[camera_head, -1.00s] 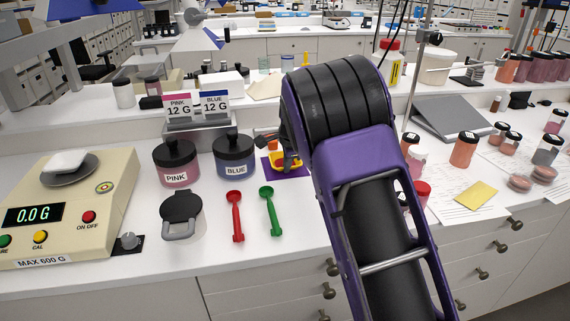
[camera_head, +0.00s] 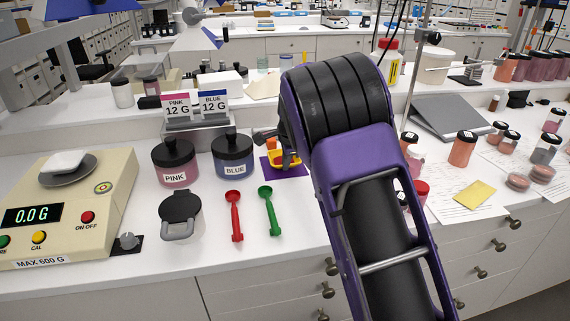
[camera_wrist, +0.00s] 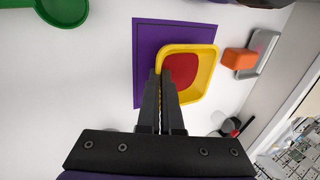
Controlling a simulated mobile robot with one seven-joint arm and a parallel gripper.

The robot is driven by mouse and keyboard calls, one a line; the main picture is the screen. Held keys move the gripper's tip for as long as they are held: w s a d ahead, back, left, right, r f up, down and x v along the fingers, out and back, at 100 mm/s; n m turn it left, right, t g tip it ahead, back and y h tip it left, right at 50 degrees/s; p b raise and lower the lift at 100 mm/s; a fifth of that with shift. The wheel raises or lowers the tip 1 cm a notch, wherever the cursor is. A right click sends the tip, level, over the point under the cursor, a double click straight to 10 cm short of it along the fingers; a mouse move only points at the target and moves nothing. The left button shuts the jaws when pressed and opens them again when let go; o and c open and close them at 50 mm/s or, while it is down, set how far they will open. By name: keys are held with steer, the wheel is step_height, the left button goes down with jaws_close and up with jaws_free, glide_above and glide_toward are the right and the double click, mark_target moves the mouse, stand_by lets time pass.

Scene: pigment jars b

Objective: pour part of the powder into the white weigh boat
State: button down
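The white weigh boat (camera_head: 66,161) sits on the round pan of the balance (camera_head: 105,205) at the left; the display reads 0.0 G. A yellow dish (camera_head: 281,158) with red powder stands at the purple mat (camera_head: 268,170), partly hidden by my arm. In the wrist view the yellow dish (camera_wrist: 208,70) overlaps the right side of the mat (camera_wrist: 145,50), and the red powder (camera_wrist: 181,69) lies inside. My gripper (camera_wrist: 162,72) has its narrow fingers close together on the dish's left wall, with a yellow strip between them. Whether the dish is off the mat I cannot tell.
A red scoop (camera_head: 235,214) and a green scoop (camera_head: 268,209) lie in front. The counter's front strip is clear.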

step_height(320, 180, up, 9)
steer(key=p, duration=0.1)
steer(key=shift+r, duration=0.2)
steer(key=shift+s, duration=0.1)
stand_by(1.3)
